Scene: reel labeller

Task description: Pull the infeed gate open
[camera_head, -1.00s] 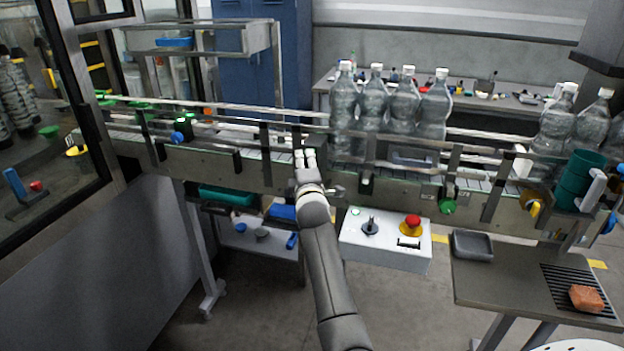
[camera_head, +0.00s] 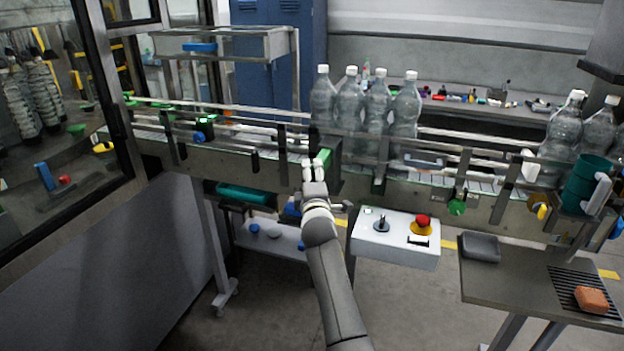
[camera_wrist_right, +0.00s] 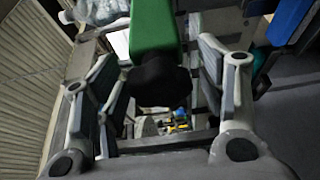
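A green handle-like part (camera_head: 323,158), likely on the infeed gate, shows at the conveyor's front side beside my right gripper (camera_head: 314,172). In the right wrist view, the green bar (camera_wrist_right: 154,25) with a dark rounded end (camera_wrist_right: 160,80) sits between the two fingers of my right gripper (camera_wrist_right: 160,88). The fingers stand apart, with gaps visible on both sides of the dark end. The rest of the gate is hard to make out behind the gripper. My left gripper is not in view.
Several clear bottles (camera_head: 365,110) stand on the conveyor just right of the gripper, more at the far right. A white control box (camera_head: 394,240) with a red button (camera_head: 422,221) hangs close to the right forearm. A side table (camera_head: 500,290) stands at lower right.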

